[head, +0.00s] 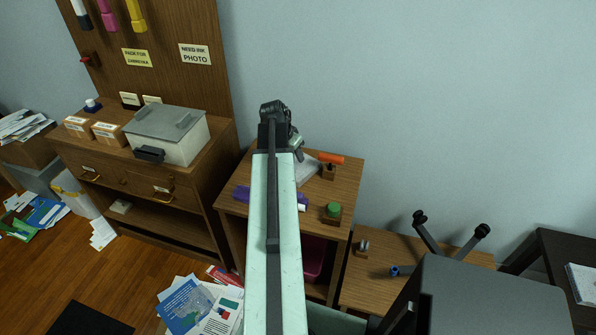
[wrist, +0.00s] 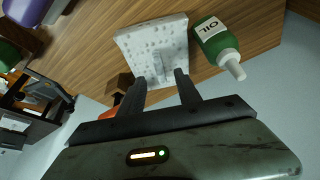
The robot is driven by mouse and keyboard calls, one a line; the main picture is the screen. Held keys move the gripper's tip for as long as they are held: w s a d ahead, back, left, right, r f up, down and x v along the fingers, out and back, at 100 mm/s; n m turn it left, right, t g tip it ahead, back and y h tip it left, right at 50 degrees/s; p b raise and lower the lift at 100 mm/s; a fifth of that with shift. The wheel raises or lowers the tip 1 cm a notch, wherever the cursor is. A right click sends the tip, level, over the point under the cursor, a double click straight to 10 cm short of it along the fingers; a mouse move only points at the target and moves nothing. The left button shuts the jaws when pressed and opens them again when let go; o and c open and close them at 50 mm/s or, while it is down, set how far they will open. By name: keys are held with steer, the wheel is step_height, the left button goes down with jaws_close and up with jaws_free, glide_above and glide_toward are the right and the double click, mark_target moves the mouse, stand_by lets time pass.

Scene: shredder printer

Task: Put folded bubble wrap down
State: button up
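The folded bubble wrap (wrist: 150,38) is a white, dimpled slab with a narrow raised part on the near side. In the wrist view it lies on the wooden table top (wrist: 85,50), just beyond my fingertips. My gripper (wrist: 161,76) has its two dark fingers apart, with the raised part showing between the tips. I cannot tell whether either finger touches it. In the head view the wrap (head: 306,172) shows as a pale patch on the small table, right of my arm and partly hidden by it. My gripper (head: 297,150) is above it, its fingers mostly hidden there.
A green bottle marked OIL (wrist: 212,38) is close to the wrap's right in the wrist view. An orange cylinder (head: 330,158), a wooden block (head: 328,172), a green button on a block (head: 333,210) and a purple object (head: 242,193) share the table. A cabinet stands left.

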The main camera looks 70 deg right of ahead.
steer(key=b+x, duration=0.3)
steer(key=x, duration=0.2)
steer(key=shift+b, duration=0.35)
steer(key=shift+r, duration=0.2)
jaws_close()
steer(key=shift+r, duration=0.1)
steer(key=shift+r+p, duration=0.35)
steer(key=shift+p, duration=0.3)
steer(key=a, duration=0.2)
steer(key=w+a, duration=0.1)
steer(key=a, duration=0.1)
steer(key=shift+w+a+r, duration=0.2)
step_height(320, 180, up, 14)
steer(key=p, duration=1.4)
steer(key=shift+d, duration=0.35)
